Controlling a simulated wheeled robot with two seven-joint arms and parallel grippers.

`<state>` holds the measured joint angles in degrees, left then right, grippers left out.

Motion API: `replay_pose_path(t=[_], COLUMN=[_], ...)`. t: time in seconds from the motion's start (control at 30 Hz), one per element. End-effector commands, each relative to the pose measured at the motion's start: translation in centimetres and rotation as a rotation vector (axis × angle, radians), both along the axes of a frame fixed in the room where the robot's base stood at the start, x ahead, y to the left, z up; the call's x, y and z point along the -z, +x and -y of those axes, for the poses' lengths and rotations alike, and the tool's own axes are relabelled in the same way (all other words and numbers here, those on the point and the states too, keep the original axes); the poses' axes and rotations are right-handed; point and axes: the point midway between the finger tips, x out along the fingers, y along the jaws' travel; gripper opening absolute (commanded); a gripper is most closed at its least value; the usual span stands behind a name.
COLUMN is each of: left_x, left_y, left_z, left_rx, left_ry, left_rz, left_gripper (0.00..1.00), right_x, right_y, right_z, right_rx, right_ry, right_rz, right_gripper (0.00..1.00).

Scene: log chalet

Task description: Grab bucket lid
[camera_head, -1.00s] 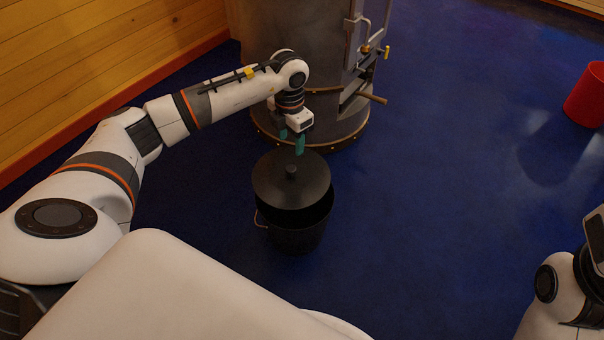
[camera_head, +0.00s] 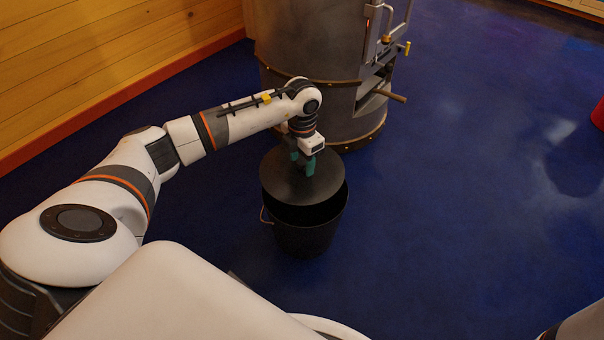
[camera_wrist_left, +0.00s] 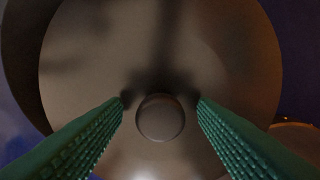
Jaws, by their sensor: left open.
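The black round bucket lid (camera_head: 285,188) rests on the black bucket (camera_head: 308,238), set off toward the stove side so the bucket's dark opening shows at the near right. My left gripper (camera_head: 305,168) points down over the lid's middle. In the left wrist view, the lid (camera_wrist_left: 230,60) fills most of the picture. Its round knob (camera_wrist_left: 160,117) sits between the open green fingers (camera_wrist_left: 160,125), with a gap on both sides. In the head view the fingers hide the knob. My right gripper is out of view.
A grey metal stove (camera_head: 310,50) with a copper band and handles stands just behind the bucket. A log wall (camera_head: 90,60) is at the left. A red container (camera_head: 598,115) is cut off at the right edge. The blue floor (camera_head: 460,200) at right is clear.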

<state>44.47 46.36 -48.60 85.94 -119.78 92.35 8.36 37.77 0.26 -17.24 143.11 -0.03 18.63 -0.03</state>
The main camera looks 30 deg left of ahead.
Motion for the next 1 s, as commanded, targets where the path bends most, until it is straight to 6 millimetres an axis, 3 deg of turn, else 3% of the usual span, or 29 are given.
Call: replay_pose_path(t=[0.23,0.5,0.57,0.83,1.0], left_x=[0.0,0.0,0.0,-0.2,-1.4], left_y=[0.0,0.0,0.0,0.1,0.1], left_z=[0.0,0.0,0.0,0.0,0.0], left_rx=[0.0,0.0,0.0,-0.001,-0.001], left_ry=[0.0,0.0,0.0,0.0,0.0], left_rz=[0.0,0.0,0.0,0.002,0.003], left_gripper=[0.51,0.07,0.0,0.0,0.0], right_x=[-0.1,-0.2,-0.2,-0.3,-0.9], right_y=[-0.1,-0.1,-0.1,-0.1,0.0], right_z=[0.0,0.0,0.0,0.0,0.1], right_rx=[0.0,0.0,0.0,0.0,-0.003], right_ry=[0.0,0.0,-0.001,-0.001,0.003], right_rz=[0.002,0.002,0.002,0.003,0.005], right_gripper=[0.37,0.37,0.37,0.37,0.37])
